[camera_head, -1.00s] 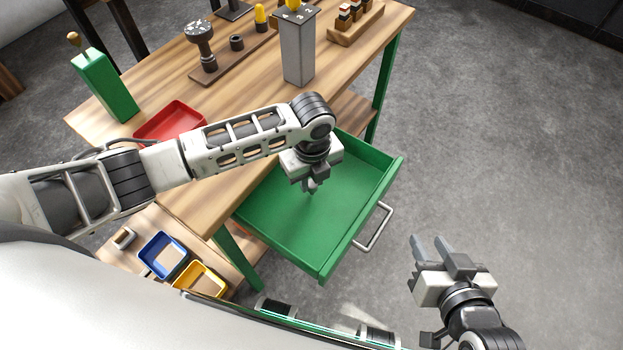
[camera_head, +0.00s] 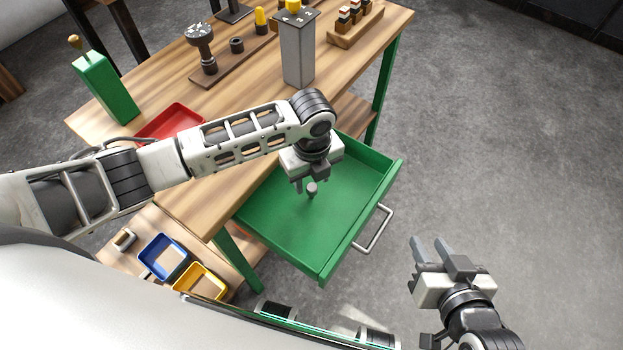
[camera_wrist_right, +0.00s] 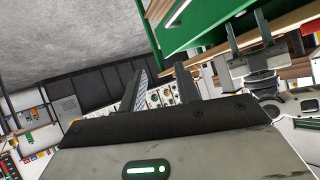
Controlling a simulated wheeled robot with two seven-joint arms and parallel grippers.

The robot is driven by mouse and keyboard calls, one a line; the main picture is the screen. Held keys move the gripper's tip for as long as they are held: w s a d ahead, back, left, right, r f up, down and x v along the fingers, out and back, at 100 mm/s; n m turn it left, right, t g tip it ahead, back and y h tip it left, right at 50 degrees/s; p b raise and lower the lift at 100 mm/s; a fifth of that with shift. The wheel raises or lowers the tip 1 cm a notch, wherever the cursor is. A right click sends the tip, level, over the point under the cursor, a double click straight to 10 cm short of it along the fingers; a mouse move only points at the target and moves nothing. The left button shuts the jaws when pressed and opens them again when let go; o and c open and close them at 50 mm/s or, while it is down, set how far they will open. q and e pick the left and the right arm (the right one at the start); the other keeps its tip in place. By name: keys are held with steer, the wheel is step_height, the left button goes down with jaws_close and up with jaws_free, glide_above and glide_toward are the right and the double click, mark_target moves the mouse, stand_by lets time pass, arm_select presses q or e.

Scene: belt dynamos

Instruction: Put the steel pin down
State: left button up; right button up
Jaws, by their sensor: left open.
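The steel pin (camera_head: 312,189) is a small grey piece with a round head, in the open green drawer (camera_head: 290,235). My left gripper (camera_head: 305,182) is directly above it, pointing down into the drawer, with its jaws open. The pin looks free of the fingers, though one finger is close to it and I cannot tell whether they touch. My right gripper (camera_head: 443,252) is open and empty, out over the floor to the right of the drawer; its two fingers also show in the right wrist view (camera_wrist_right: 160,88).
The drawer has a metal handle (camera_head: 373,228) at its front. On the wooden table stand a grey block (camera_head: 298,50), a green block (camera_head: 105,88) and a red tray (camera_head: 170,122). A blue bin (camera_head: 163,257) and a yellow bin (camera_head: 200,282) sit on the lower shelf. The drawer floor is otherwise clear.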

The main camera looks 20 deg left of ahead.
arm_select(q)
step_height(320, 180, up, 10)
steer(key=p, duration=0.1)
steer(key=s+d+f+n+t+h, duration=0.1)
steer(key=s+d+f+n+h, duration=0.25)
steer(key=d+n, duration=0.2)
steer(key=n+t, duration=1)
steer(key=n, duration=1)
glide_toward(312, 186)
steer(key=v, duration=0.3)
steer(key=r+v, duration=0.1)
steer(key=v, duration=0.1)
steer(key=shift+w+d, duration=0.15)
steer(key=shift+w, duration=0.15)
